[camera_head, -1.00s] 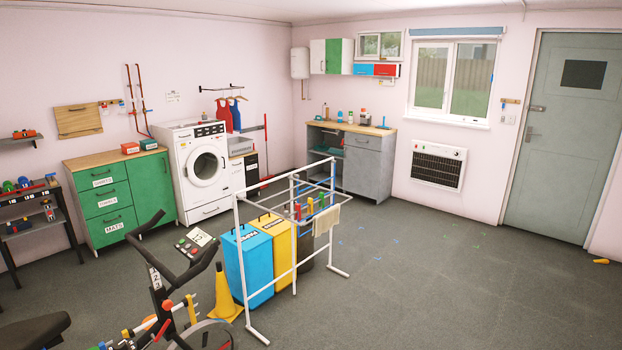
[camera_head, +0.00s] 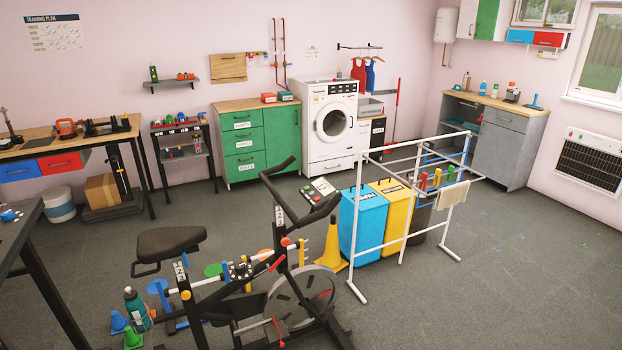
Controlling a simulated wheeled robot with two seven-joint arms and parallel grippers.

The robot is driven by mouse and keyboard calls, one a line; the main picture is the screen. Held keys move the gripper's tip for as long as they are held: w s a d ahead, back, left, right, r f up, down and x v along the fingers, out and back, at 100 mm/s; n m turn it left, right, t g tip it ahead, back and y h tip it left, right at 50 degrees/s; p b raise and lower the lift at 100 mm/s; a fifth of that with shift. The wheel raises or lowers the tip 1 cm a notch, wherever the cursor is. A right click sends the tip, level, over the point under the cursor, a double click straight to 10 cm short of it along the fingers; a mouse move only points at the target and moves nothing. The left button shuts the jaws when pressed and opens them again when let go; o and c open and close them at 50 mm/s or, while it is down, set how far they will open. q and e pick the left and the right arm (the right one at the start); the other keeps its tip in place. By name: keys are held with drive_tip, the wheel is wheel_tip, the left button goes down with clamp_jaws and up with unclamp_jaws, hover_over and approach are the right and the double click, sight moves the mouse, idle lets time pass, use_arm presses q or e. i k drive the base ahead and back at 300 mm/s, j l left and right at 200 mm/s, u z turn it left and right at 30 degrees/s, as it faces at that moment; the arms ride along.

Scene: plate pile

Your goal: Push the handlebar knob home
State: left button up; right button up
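The exercise bike (camera_head: 258,303) stands on the grey floor in the lower middle of the head view. Its black handlebar (camera_head: 318,208) is at the top of the front post, with a console (camera_head: 320,188) beside it. A small red knob (camera_head: 285,241) sits on the front post below a number label. From here I cannot tell how far in it is. A yellow knob (camera_head: 186,295) is on the seat post, below the black saddle (camera_head: 170,243). Neither of my grippers is in view.
A drying rack (camera_head: 357,240) and blue bin (camera_head: 362,226) stand right of the bike, with a yellow cone (camera_head: 333,246) between. A dark table (camera_head: 22,235) is at the left edge. Floor at right is mostly clear.

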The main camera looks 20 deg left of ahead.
sight(285, 242)
drive_tip(key=u, duration=1.2)
